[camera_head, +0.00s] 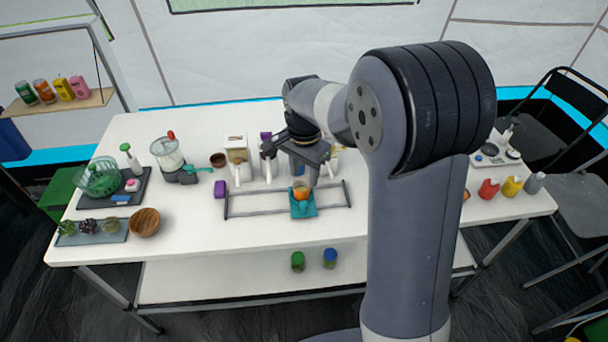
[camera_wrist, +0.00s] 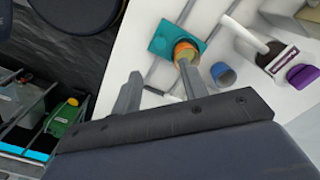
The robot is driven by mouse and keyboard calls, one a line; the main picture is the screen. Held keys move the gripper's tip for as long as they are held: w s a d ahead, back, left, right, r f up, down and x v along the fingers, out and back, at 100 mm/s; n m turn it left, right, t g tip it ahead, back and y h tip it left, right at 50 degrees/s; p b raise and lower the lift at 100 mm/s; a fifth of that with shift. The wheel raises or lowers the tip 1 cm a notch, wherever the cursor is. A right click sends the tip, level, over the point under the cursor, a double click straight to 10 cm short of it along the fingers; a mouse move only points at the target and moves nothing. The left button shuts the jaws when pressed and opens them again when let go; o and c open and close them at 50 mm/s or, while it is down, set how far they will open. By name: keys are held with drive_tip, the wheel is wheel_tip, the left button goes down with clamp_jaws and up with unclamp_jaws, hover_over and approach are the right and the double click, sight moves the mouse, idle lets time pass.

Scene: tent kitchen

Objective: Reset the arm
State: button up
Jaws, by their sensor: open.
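My arm reaches out over the white table (camera_head: 165,240) in the head view, bent, with the gripper low over the middle of the tabletop. My gripper (camera_wrist: 160,70) is open in the wrist view, its two grey fingers apart with nothing between them. An orange cup (camera_wrist: 185,53) on a teal base (camera_wrist: 160,42) lies just beyond the fingertips in that view. In the head view the orange cup (camera_head: 300,190) and teal base (camera_head: 302,209) stand in front of the gripper. The arm hides part of the table's right side.
A metal rail frame (camera_head: 250,215) surrounds the teal base. Appliances, including a blender (camera_head: 168,155), line the back. A wooden bowl (camera_head: 145,222) and green basket (camera_head: 98,178) stand left, and bottles (camera_head: 511,187) right. Chairs (camera_head: 575,110) stand at right.

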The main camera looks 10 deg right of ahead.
sight(304, 204)
wheel_tip(304, 204, down, 11)
drive_tip(key=shift+r, duration=0.1)
drive_tip(key=shift+d+p, duration=0.3)
drive_tip(key=shift+d, duration=1.3)
drive_tip(key=shift+a, duration=0.1)
